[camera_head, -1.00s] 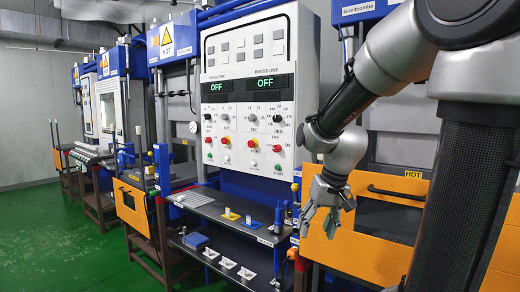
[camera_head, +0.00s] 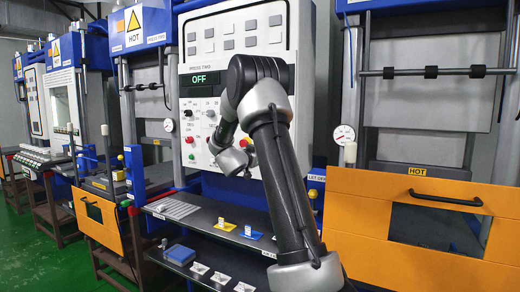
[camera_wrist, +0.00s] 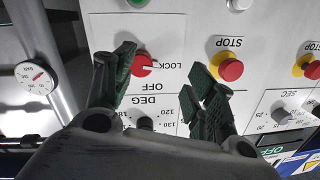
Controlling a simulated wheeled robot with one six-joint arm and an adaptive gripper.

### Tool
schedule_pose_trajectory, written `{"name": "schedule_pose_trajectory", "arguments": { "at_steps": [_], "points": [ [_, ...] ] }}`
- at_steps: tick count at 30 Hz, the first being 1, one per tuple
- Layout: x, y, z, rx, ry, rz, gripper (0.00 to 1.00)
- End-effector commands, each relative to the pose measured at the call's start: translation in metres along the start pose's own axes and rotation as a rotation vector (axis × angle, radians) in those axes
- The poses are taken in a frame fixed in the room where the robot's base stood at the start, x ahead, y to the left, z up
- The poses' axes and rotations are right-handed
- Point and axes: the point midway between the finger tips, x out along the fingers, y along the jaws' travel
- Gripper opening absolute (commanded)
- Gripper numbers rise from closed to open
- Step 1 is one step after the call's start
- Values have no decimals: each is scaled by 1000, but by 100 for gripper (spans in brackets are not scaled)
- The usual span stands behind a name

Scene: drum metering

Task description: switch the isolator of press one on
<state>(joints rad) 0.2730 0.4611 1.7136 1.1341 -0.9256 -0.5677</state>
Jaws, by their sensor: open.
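The isolator (camera_wrist: 141,65) is a red round knob with a pale pointer, on the white control panel (camera_wrist: 185,30) in the upside-down wrist view. "LOCK" and "OFF" are printed beside it; the pointer lies towards "LOCK". I take it for press one's, at the panel edge nearest the gauge. My gripper (camera_wrist: 161,67) is open and empty. Its fingers reach towards the panel, with the knob showing between them, nearer the left finger. I cannot tell whether they touch. In the head view my arm hides the knob, the fingers and the press one display.
A red STOP button (camera_wrist: 231,69) on a yellow base sits beside the right finger. A dark DEG dial (camera_wrist: 145,123) lies below the knob. A pressure gauge (camera_wrist: 36,77) is at left. The press two display (camera_head: 206,78) reads OFF. A shelf (camera_head: 185,210) holds small trays.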

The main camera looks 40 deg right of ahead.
Motion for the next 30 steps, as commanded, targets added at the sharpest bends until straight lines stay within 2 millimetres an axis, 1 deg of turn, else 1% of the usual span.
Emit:
{"name": "schedule_pose_trajectory", "arguments": {
  "at_steps": [1,3,7,11,15,18,21,24,30],
  "points": [
    [-1,7,-6,-10,28,31,55],
    [-2,14,-14,-29,61,61,55],
    [3,19,-21,-62,88,81,55],
    [21,20,-22,-64,87,81,55],
    [46,22,-24,-64,86,79,55],
    [60,23,-25,-64,85,79,55],
    [70,23,-26,-63,85,77,55],
    [74,23,-26,-64,84,77,55],
    [75,23,-26,-64,84,76,55]
  ]
}}
